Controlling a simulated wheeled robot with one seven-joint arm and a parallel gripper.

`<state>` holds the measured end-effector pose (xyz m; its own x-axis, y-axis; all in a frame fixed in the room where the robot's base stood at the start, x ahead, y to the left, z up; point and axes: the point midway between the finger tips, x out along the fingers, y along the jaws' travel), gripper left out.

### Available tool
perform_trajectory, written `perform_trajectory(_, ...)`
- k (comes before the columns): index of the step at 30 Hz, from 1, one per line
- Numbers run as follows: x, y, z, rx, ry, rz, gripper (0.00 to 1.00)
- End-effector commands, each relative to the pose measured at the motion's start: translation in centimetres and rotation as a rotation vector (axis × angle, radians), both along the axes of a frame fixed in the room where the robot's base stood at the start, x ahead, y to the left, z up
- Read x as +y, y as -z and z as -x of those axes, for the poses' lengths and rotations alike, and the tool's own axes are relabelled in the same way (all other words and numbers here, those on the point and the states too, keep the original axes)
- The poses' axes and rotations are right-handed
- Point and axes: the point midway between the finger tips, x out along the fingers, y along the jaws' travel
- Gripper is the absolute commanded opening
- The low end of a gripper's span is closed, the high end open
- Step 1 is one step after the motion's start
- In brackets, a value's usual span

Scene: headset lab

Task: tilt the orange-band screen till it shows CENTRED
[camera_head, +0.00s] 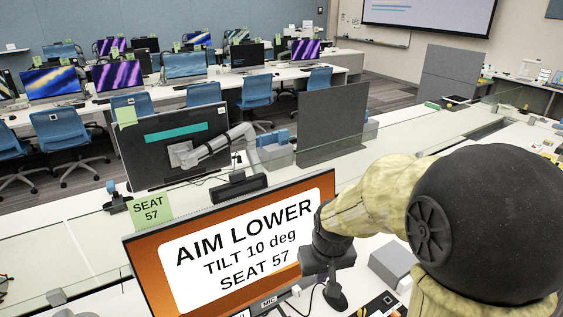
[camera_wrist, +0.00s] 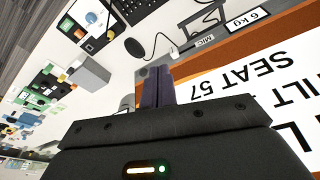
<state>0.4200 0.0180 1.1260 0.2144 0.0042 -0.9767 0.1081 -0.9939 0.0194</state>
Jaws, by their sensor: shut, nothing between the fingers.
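The orange-band screen (camera_head: 145,275) stands at the front, with an orange border around a white panel. It reads "AIM LOWER", "TILT 10 deg", "SEAT 57". It also shows in the wrist view (camera_wrist: 235,88), upside down, at the right. My gripper (camera_head: 331,275) is at the screen's right edge, pointing down. In the wrist view my gripper (camera_wrist: 154,73) has its fingers together, with nothing between them, close beside the orange border. I cannot tell whether they touch the screen. The screen's back is hidden.
A green "SEAT 57" tag (camera_head: 149,208) sits on the screen's top left corner. Another monitor (camera_head: 150,135) on an arm stands behind. A grey box (camera_head: 392,262) and a dark rounded device with a cable (camera_wrist: 135,47) lie near my gripper. A grey divider (camera_head: 333,120) stands farther back.

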Motion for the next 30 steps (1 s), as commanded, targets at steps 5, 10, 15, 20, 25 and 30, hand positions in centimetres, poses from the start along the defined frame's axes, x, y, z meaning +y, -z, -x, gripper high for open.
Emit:
perform_trajectory(5,2.1,-7.9,-6.8,0.014,-0.096,0.012,0.0)
perform_trajectory(10,4.1,-13.9,-12.1,0.027,-0.177,0.018,0.0)
perform_trajectory(15,5.8,-17.5,-16.3,0.037,-0.241,0.019,0.0)
perform_trajectory(20,7.1,-20.0,-19.7,0.044,-0.292,0.011,0.0)
perform_trajectory(25,7.9,-22.4,-22.3,0.053,-0.329,0.0,0.0)
perform_trajectory(30,8.1,-23.2,-23.1,0.057,-0.342,-0.005,0.0)
